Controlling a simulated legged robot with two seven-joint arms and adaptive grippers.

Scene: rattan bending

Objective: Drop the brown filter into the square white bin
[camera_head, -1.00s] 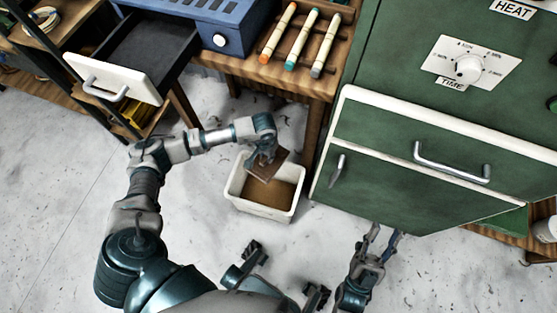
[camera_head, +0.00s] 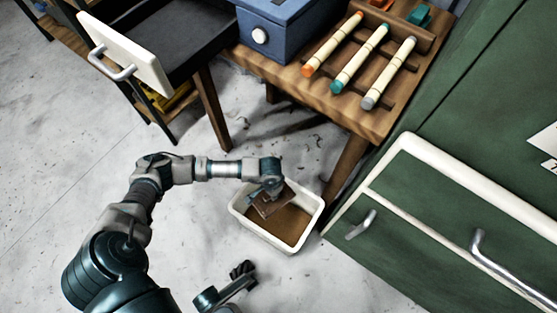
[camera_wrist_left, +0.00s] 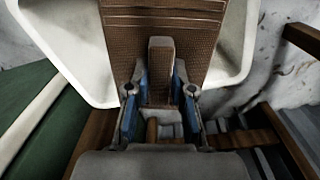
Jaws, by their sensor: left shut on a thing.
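The brown filter (camera_head: 283,204) hangs tilted over the square white bin (camera_head: 252,229), partly inside its outline in the head view. My left gripper (camera_head: 268,190) is shut on the filter. In the left wrist view, the blue-padded fingers of the left gripper (camera_wrist_left: 159,95) close on the filter's brown handle, and the ribbed panel of the filter (camera_wrist_left: 163,45) extends away over the bin (camera_wrist_left: 65,45). The bin stands on the floor with a brown inside. I cannot tell whether the filter touches the bin.
A wooden table (camera_head: 375,122) with several coloured-tip sticks and a blue box (camera_head: 285,27) stands behind the bin. An open drawer with a white front (camera_head: 125,52) is at upper left. A green cabinet (camera_head: 450,230) stands close on the right. Floor left of the bin is clear.

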